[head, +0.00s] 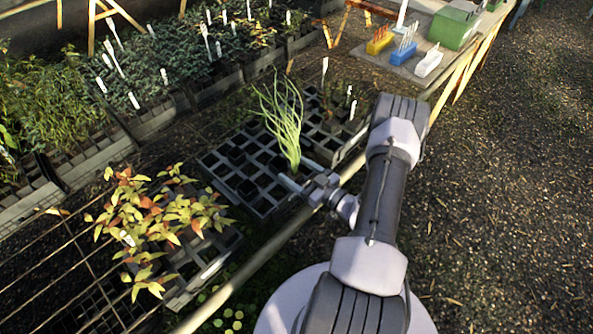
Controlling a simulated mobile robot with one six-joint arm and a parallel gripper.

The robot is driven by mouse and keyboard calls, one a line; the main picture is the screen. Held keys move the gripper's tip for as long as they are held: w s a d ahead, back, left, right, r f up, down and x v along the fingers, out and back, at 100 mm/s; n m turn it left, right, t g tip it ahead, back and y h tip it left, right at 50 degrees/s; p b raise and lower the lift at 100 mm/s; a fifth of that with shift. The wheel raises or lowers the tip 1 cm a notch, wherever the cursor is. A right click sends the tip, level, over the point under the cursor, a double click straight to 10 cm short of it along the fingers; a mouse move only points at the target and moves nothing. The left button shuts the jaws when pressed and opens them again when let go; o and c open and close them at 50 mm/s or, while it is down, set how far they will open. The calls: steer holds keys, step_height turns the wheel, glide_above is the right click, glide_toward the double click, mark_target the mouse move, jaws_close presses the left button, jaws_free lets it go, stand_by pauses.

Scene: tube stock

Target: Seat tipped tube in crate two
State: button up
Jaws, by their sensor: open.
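A plant with long, thin green leaves (285,120) stands over the dark celled crate (213,160) in the middle of the head view. Its leaves lean up and to the left. Its tube is mostly hidden at the base, so I cannot tell whether it is tipped or seated. My gripper (297,174) is open at the crate's right side, with its fingers close around the plant's base. I cannot tell whether they touch it. Many cells of this crate look empty. No crate number is readable.
A crate with red and yellow leafy plants (165,215) is at lower left. Another celled crate with small plants (345,135) lies behind my gripper. A pale rail (250,262) runs diagonally under my arm. A bench (425,60) stands at upper right. Bare ground lies right.

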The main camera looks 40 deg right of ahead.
steer(key=s+d+p, duration=0.1)
steer(key=s+p, duration=0.2)
steer(key=s, duration=1.4)
steer(key=shift+s+d+r, duration=0.15)
steer(key=shift+r, duration=0.25)
steer(key=shift+r, duration=0.1)
